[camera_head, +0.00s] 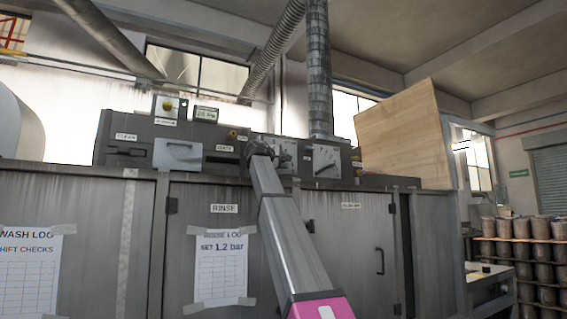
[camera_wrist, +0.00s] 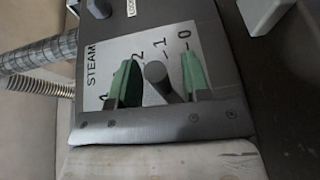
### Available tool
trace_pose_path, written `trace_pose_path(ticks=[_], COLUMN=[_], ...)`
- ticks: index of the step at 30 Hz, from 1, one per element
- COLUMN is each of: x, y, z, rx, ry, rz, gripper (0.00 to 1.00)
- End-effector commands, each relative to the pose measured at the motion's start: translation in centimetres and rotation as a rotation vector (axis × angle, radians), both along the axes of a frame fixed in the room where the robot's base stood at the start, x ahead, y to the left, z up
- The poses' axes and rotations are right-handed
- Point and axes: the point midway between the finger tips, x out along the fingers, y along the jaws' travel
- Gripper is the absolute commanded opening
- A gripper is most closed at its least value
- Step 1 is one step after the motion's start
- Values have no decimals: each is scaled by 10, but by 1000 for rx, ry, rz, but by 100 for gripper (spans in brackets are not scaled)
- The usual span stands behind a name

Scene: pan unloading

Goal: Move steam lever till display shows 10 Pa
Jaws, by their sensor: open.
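The white STEAM plate (camera_wrist: 112,50) with its scale of numbers shows in the wrist view, rotated sideways. The dark steam lever (camera_wrist: 156,72) stands out from it, with its end near the marks 1 and 2. My gripper (camera_wrist: 160,82) is open, with one green finger on each side of the lever; I cannot tell whether either touches it. In the head view my gripper (camera_head: 282,154) is at the control panel and hides most of the steam lever. The small display (camera_head: 205,113) on top of the panel shows a reading, perhaps 20 Pa, too small to be sure.
Another plate with a dark pointer (camera_head: 326,160) is right of my gripper. A wooden board (camera_head: 402,135) stands at the panel's right end. Paper sheets (camera_head: 221,262) are taped to the cabinet front below.

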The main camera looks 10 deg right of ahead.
Motion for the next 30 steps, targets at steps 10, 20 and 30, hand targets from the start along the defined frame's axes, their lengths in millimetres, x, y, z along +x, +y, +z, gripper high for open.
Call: trace_pose_path(ticks=[10,20,30], x=[0,3,2], y=[0,-5,-6], z=[0,-9,-16], rx=[0,143,228], ry=[0,45,75], rz=[0,-1,-1], gripper=[0,0,0])
